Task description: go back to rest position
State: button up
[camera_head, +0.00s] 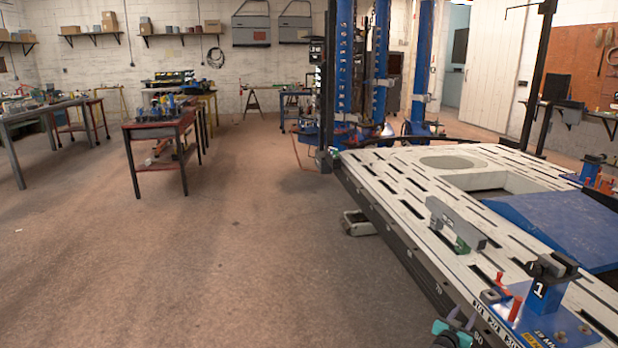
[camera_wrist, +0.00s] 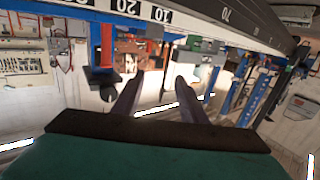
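My gripper (camera_wrist: 155,92) shows in the wrist view as two dark fingers rising from a dark bar and a teal body. The fingers stand apart and I see nothing held between them. The wrist picture is upside down, with the numbered edge of the frame bench (camera_wrist: 205,16) along its top. In the head view a teal and black part at the bottom edge, beside the bench's near side, looks like part of my arm. The frame bench (camera_head: 400,205) fills the right side, a pale slotted platform.
A blue ramp panel (camera_head: 560,222) lies at right. Blue posts (camera_head: 380,70) rise behind. A red worktable (camera_head: 160,131) stands at left. The floor (camera_head: 200,260) between is clear.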

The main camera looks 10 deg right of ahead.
jog(key=w+a+f+n+t+y+p, duration=0.1)
jog(key=w+a+f+n+y+p, duration=0.15)
jog(key=a, duration=1.05)
jog(key=w+a+f+n+t+y+p, duration=0.1)
jog(key=w+a+n+t+y+p, duration=0.2)
jog(key=a, duration=0.9)
jog(key=s+a+f+n+g+y+p, duration=0.1)
jog(key=s+a+f+n+y, duration=0.15)
jog(key=a, duration=0.45)
jog(key=s+a+f+n+g+y+p, duration=0.1)
jog(key=s+a+f+g+y+p, duration=0.15)
jog(key=a, duration=0.55)
jog(key=s+a+f+n+g+y, duration=0.1)
jog(key=s+a+f+y, duration=0.2)
jog(key=a, duration=0.4)
jog(key=s+a+f+n+g+y+p, duration=0.1)
jog(key=s+a+f+g, duration=0.15)
jog(key=s+a, duration=0.55)
jog(key=s+a+f+n+g+y+p, duration=0.1)
jog(key=s+a+g+p, duration=0.2)
jog(key=s, duration=0.9)
jog(key=s+d+r+g, duration=0.1)
jog(key=s+g, duration=0.3)
jog(key=s, duration=0.6)
jog(key=s+d+r+m+g+h+b, duration=0.1)
jog(key=s+r+g, duration=0.2)
jog(key=s, duration=0.7)
jog(key=shift+s+g, duration=0.3)
jog(key=shift+g, duration=0.9)
jog(key=shift+r, duration=0.1)
